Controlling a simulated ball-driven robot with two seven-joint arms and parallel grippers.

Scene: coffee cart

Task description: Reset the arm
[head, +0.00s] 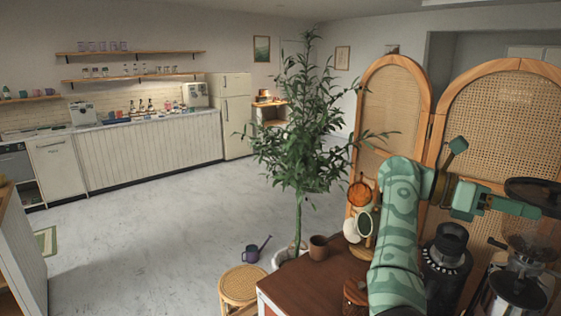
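My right arm (397,225), teal with a wavy pattern, rises from the lower right over the cart top (310,284) and bends to the right at its upper end. My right gripper (482,201) is above the dark coffee equipment, in front of the cane screen. Its finger gap cannot be made out, and I see nothing clearly held. My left arm and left gripper are not in the picture.
A black grinder (447,255) and a glass-and-metal brewer (518,285) stand close under the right gripper. A brown cup (318,247) sits on the cart's back edge. A cane screen (490,120) stands behind. A stool (242,286) and potted plant (303,165) are left of the cart.

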